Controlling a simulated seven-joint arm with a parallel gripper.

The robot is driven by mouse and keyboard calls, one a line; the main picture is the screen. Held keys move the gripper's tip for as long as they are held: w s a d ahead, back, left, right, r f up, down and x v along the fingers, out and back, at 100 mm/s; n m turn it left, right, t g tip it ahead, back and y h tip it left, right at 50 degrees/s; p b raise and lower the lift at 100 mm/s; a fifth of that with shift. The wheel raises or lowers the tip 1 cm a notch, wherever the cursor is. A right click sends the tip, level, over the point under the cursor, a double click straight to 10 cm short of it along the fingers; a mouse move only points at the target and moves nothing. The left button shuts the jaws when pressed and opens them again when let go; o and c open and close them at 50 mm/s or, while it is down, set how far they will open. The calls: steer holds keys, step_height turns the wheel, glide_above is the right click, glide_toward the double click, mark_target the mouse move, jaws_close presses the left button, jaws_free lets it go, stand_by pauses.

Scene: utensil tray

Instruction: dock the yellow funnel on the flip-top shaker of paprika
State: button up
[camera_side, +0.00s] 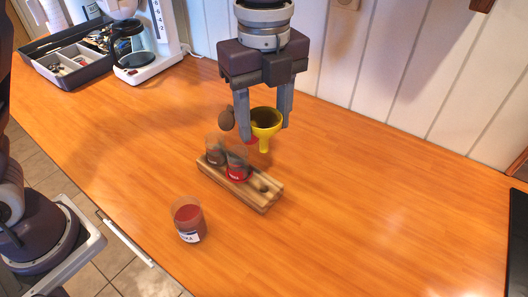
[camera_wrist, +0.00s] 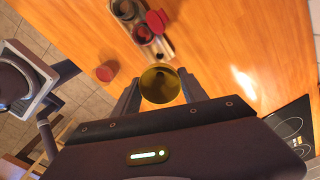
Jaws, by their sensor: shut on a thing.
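My gripper (camera_side: 264,122) is shut on the yellow funnel (camera_side: 267,127) and holds it upright in the air, spout down, behind and right of the shakers. In the wrist view the funnel (camera_wrist: 160,84) sits between my fingers. A clear shaker with a red label (camera_side: 237,174) stands in a wooden rack, its red flip lid (camera_side: 250,139) swung open; it looks like the paprika one, but its label is too small to read. In the wrist view this shaker (camera_wrist: 143,35) and its red lid (camera_wrist: 157,21) lie beyond the funnel, apart from it.
A second, darker shaker (camera_side: 214,151) with a raised brown lid (camera_side: 226,119) stands in the rack (camera_side: 262,203), whose right end is free. A glass of red powder (camera_side: 188,221) stands in front.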

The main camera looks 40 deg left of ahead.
mark_target(265, 124)
step_height(265, 124, up, 3)
steer(key=shift+r, duration=0.15)
steer(key=a+f, duration=0.6)
steer(key=f, duration=0.5)
steer(key=shift+w+a+f, duration=0.15)
steer(key=shift+a+f, duration=0.1)
steer(key=shift+a, duration=0.15)
steer(key=shift+a+f, duration=0.1)
stand_by(0.7)
steer(key=shift+r, duration=0.95)
